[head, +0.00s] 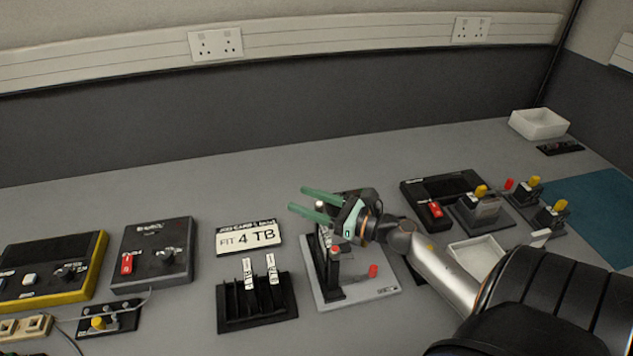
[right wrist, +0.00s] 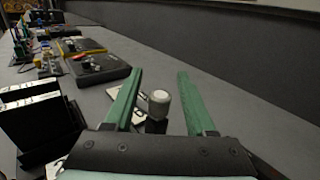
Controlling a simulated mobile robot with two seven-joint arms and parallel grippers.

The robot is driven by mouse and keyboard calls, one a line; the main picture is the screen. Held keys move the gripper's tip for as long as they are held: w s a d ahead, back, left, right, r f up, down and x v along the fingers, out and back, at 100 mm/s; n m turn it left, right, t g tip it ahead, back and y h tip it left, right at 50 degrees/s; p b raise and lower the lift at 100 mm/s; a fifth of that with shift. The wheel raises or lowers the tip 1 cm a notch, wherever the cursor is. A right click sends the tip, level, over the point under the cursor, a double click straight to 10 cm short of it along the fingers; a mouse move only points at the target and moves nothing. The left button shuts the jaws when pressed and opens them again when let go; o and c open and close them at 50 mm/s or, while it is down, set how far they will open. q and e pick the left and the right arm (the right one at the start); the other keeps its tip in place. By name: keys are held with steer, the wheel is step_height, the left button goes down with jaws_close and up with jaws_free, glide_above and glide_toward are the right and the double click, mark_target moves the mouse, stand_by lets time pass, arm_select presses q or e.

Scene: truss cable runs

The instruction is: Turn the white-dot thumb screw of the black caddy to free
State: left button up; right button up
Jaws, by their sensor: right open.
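My right gripper (head: 297,199) is open, its two green fingers reaching left above the grey dock (head: 360,289). A pale round-topped knob (head: 319,206), which looks like the white-dot thumb screw, shows between the fingers. In the right wrist view the knob (right wrist: 160,104) stands between the fingers of the gripper (right wrist: 160,73), with a gap on both sides. Its dot and turn position cannot be made out. An upright black caddy (head: 328,268) with white labels stands in the dock below, partly hidden by the gripper. My left gripper is not in view.
A black rack (head: 257,318) with two labelled upright pieces stands left of the dock. A white tray (head: 455,249) lies under my right arm.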

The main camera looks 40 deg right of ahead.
steer(key=b+v, duration=0.2)
steer(key=v, duration=1)
steer(key=shift+s+b, duration=0.2)
steer(key=shift+b, duration=0.1)
